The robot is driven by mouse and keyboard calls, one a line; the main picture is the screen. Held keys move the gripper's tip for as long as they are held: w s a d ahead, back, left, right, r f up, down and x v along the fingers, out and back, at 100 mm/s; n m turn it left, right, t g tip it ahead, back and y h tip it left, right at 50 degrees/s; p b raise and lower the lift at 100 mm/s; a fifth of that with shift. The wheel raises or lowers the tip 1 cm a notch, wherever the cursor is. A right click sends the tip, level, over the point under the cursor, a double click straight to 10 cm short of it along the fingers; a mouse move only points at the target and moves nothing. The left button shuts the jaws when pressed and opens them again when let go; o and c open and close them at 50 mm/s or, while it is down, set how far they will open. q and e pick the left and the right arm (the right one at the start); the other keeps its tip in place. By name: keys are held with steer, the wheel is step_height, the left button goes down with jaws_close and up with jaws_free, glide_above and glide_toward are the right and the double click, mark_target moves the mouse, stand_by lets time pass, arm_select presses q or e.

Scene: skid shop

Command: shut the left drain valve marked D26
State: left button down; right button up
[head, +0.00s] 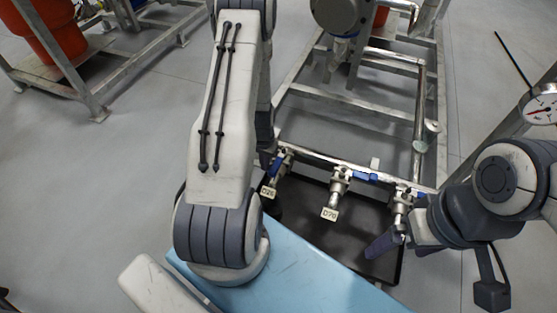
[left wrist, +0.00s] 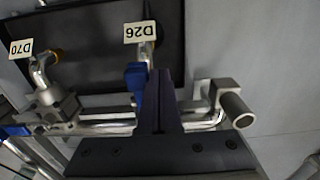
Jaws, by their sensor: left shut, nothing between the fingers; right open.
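The D26 valve (head: 276,172) is the leftmost on the skid's front rail, partly hidden behind my left arm. Its tag (head: 268,192) hangs below, and the tag also shows in the left wrist view (left wrist: 139,32). Its blue handle (left wrist: 136,85) lies in line with the outlet there. My left gripper (left wrist: 160,105) is shut and empty, its fingers just to the right of the blue handle; I cannot tell whether they touch it. In the head view its fingers are mostly hidden by my arm. My right gripper (head: 398,243) is open near the rightmost valve.
The D70 valve (head: 340,180) stands in the middle, its blue handle (head: 365,177) crosswise. A third valve (head: 402,205) is at the right. A dark tray (head: 310,235) lies below the valves. A pressure gauge (head: 542,108) is at far right.

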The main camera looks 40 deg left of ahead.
mark_target(277, 170)
arm_select(q)
steer(key=shift+d, duration=0.15)
stand_by(0.5)
steer(key=shift+d, duration=1)
steer(key=shift+w+d, duration=0.1)
steer(key=shift+w+d+p, duration=0.3)
steer(key=shift+d+p, duration=0.15)
steer(key=shift+d, duration=0.6)
steer(key=shift+w+d, duration=0.55)
steer(key=shift+d, duration=0.3)
steer(key=shift+w+d+p, duration=0.1)
steer(key=shift+p, duration=0.2)
